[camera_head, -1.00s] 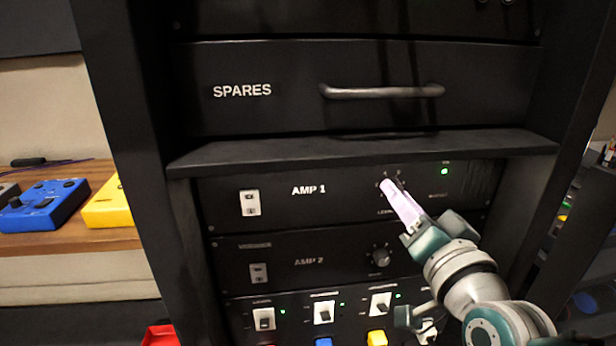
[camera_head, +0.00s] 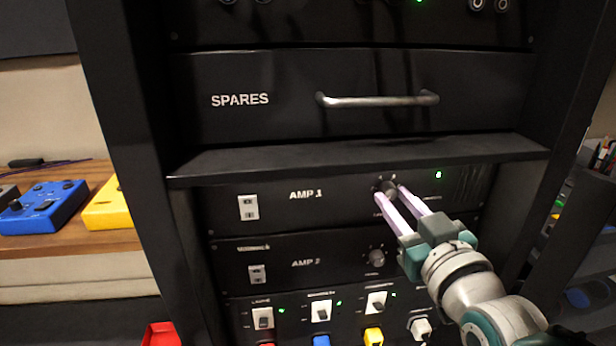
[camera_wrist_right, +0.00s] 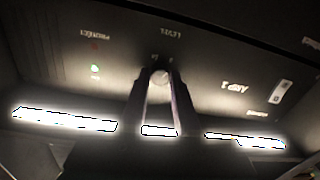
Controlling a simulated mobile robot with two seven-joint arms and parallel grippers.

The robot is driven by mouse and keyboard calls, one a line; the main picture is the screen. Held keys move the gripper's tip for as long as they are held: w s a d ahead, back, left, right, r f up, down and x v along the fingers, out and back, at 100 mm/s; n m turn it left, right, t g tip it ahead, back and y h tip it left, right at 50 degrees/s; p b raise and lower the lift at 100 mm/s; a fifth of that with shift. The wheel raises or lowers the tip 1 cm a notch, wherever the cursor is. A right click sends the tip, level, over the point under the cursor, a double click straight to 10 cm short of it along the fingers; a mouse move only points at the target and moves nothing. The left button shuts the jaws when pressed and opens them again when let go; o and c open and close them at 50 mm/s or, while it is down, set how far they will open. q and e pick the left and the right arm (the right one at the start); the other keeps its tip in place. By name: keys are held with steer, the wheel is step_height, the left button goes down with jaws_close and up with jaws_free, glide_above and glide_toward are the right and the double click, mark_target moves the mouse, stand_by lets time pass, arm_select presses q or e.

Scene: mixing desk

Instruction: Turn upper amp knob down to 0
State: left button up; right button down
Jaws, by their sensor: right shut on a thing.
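The upper amp panel, AMP 1 (camera_head: 280,212), sits below the black shelf in the rack. Its round level knob (camera_head: 388,187) is on the right part of the panel. My right gripper (camera_head: 391,189) has its two pale purple fingers on either side of this knob, shut on it. In the right wrist view the knob (camera_wrist_right: 161,77) shows between the fingertips, with the panel upside down. The knob's pointer is too small and covered to read. My left gripper is not in view.
The AMP 2 panel with its own knob (camera_head: 376,257) lies just below. Under it are several switches (camera_head: 321,312). The shelf (camera_head: 350,158) juts out above AMP 1, under the SPARES drawer (camera_head: 240,118). Blue (camera_head: 45,208) and yellow boxes stand on the desk at left.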

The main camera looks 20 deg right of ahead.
steer(key=shift+n, duration=0.4)
steer(key=c, duration=0.6)
jaws_free()
steer(key=shift+c, duration=0.2)
steer(key=s+a+p, duration=0.1)
steer(key=s, duration=0.8)
steer(key=shift+s+a, duration=0.4)
